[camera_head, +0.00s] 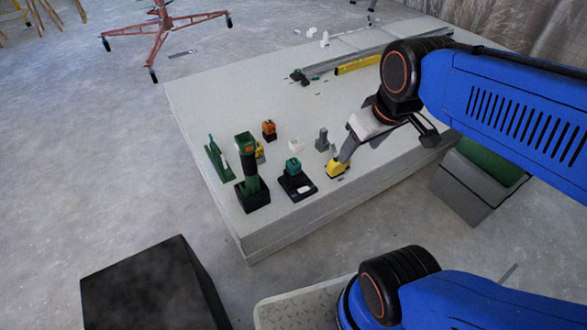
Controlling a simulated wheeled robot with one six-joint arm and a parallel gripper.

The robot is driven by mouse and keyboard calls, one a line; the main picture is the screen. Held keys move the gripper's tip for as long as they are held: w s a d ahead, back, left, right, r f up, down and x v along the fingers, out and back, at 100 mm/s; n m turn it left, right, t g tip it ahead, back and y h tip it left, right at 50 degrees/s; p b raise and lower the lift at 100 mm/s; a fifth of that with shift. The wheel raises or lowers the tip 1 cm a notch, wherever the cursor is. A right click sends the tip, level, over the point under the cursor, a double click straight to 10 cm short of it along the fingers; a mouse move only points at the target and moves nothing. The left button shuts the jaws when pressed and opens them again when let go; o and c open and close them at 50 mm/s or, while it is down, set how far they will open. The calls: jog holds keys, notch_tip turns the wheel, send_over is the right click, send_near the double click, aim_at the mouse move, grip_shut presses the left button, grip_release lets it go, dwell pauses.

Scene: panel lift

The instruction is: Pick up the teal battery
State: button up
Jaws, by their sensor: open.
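The teal battery (293,165) is a small block seated on a black charger (299,187) near the front edge of the pale slab. My gripper (388,149) is to the right of the battery, over the slab's front right part. Its jaws are apart, with one finger reaching down close to a small yellow item (337,168). I cannot tell whether that finger touches it. Nothing shows between the jaws. The teal battery is in clear view and apart from my gripper.
A green and black drill (250,170) stands left of the charger. An orange battery (269,129), a white item (296,145) and a grey item (322,140) stand behind. A yellow level (357,65) lies farther back. The slab's middle is mostly clear.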

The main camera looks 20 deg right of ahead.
jog(key=w+a+f+n+g, duration=0.1)
jog(key=w+n, duration=0.4)
jog(key=w, duration=0.3)
jog(key=n+g, duration=0.3)
jog(key=n, duration=1.1)
send_over(293, 162)
notch_tip(293, 162, down, 16)
jog(key=r, duration=0.1)
notch_tip(293, 162, down, 17)
jog(key=shift+d+r, duration=0.1)
jog(key=shift+w, duration=0.1)
jog(key=c, duration=1.3)
